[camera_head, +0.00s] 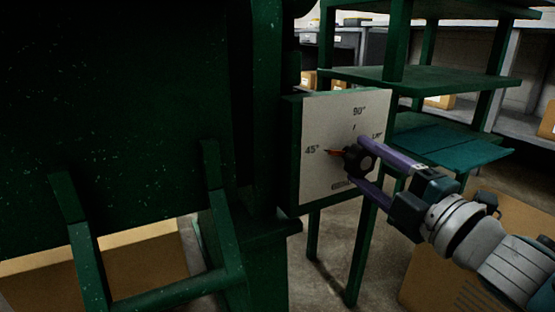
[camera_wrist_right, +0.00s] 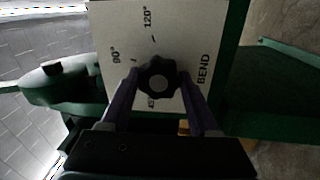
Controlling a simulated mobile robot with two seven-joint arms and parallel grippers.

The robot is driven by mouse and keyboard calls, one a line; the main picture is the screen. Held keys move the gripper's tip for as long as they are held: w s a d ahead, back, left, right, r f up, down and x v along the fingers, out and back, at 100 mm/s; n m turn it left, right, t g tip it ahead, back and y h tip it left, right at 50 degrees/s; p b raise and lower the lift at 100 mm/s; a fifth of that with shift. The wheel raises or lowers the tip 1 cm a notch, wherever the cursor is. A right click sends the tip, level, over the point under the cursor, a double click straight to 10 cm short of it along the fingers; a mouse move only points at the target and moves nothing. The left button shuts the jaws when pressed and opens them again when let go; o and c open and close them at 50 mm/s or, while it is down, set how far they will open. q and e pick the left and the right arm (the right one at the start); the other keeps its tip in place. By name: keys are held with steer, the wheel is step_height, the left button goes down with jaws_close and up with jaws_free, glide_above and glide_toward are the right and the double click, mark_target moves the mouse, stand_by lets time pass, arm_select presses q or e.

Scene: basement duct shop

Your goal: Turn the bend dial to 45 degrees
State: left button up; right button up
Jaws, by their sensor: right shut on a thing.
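The bend dial is a black lobed knob (camera_head: 353,157) on a pale plate (camera_head: 322,120) marked 45°, 90° and a third label, partly covered in the head view. Its red pointer (camera_head: 333,151) points left at the 45° label. My right gripper (camera_head: 364,162) has its purple fingers on either side of the knob and is shut on it. The right wrist view shows the knob (camera_wrist_right: 158,68) between the fingers, the 90° and 120° marks and the word BEND. The 45 label there is partly hidden by the knob. My left gripper is not in view.
The plate sits on a large dark green machine (camera_head: 130,100) at the left. Green shelving (camera_head: 430,80) stands behind the dial. A cardboard box (camera_head: 425,275) is on the floor at lower right, below my right arm.

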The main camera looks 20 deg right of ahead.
steer(key=o, duration=1.4)
steer(key=shift+c, duration=0.2)
steer(key=s+p, duration=0.2)
steer(key=s, duration=0.8)
steer(key=shift+d+f+p, duration=0.4)
steer(key=shift+d, duration=0.05)
